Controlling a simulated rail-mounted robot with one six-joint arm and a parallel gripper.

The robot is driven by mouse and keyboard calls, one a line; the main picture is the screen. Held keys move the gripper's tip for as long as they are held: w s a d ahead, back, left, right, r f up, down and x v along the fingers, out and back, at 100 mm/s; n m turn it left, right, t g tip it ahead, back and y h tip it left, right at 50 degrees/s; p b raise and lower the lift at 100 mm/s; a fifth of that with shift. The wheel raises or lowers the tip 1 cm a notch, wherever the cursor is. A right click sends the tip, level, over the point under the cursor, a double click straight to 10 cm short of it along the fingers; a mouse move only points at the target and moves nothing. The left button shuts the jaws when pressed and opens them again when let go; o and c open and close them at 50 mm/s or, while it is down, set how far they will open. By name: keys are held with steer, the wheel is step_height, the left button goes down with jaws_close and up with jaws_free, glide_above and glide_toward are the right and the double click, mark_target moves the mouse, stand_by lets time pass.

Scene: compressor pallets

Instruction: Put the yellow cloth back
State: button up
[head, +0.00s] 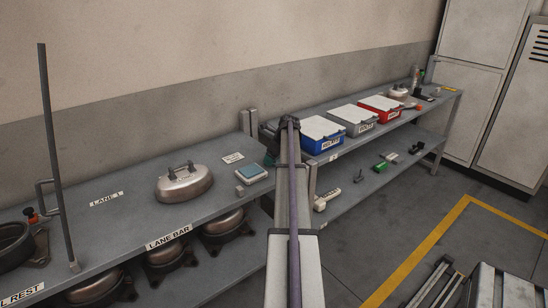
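I cannot make out the yellow cloth for sure. A small yellowish patch (447,89) lies at the far right end of the bench, too small to tell what it is. My arm reaches from the bottom middle toward the bench, and its dark end with my gripper (272,140) is beside the blue box, largely hidden behind the arm. I cannot see the fingers or whether they hold anything.
Lidded blue (323,135), grey (354,119) and red (381,107) boxes stand right of my arm. An upright pole (56,150) rises at the left. Tools lie on the lower shelf (345,203).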

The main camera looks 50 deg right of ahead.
steer(key=shift+o, duration=0.7)
steer(key=shift+r, duration=0.1)
steer(key=shift+r+p, duration=0.3)
steer(key=shift+p, duration=0.1)
steer(key=p+v, duration=1)
steer(key=v, duration=0.1)
steer(key=shift+s+r+p, duration=0.15)
steer(key=shift+r+p, duration=0.15)
